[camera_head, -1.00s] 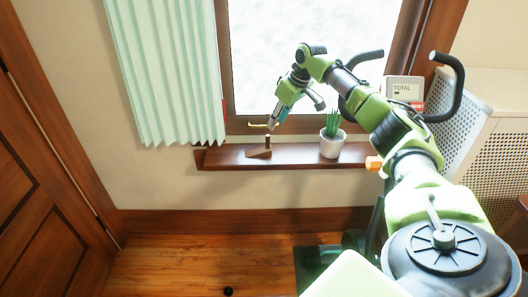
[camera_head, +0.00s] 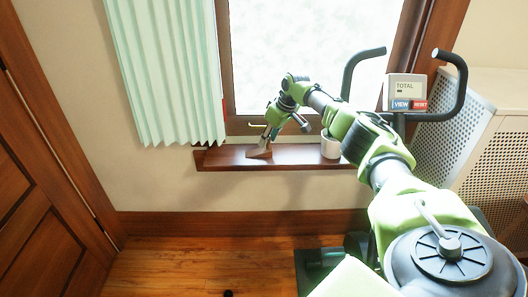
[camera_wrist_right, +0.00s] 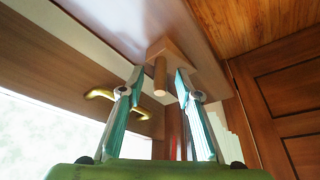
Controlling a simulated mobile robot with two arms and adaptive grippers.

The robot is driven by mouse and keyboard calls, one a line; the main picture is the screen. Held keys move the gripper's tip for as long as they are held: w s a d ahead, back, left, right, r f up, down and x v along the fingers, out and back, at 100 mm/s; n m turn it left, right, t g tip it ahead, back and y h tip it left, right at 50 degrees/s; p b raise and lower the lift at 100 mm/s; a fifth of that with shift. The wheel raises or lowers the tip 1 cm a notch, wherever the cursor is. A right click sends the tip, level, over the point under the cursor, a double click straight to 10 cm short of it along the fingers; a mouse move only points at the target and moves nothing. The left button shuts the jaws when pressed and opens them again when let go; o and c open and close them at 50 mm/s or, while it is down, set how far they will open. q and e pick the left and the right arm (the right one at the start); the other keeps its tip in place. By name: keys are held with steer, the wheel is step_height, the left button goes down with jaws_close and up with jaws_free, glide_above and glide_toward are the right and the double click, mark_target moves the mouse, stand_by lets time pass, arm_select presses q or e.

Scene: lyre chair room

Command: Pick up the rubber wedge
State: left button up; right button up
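The rubber wedge (camera_head: 258,154) looks like a small brown, wood-coloured wedge on the dark wooden window sill, near its left end. In the right wrist view, the wedge (camera_wrist_right: 172,52) has a round peg standing out from it. My right gripper (camera_head: 266,143) is just above the wedge, pointing down. In the right wrist view, its two fingers (camera_wrist_right: 159,76) are open, one on each side of the peg, with gaps visible. In the head view, the gripper partly hides the wedge and its peg. My left gripper is not in view.
A white plant pot (camera_head: 330,148) stands on the sill (camera_head: 300,157) to the right, partly behind my arm. A brass window handle (camera_wrist_right: 100,94) is close to the fingers. A pale green curtain (camera_head: 165,75) hangs at left. A display (camera_head: 404,91) stands at right.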

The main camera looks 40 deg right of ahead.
jaws_close()
steer(key=shift+r, duration=0.15)
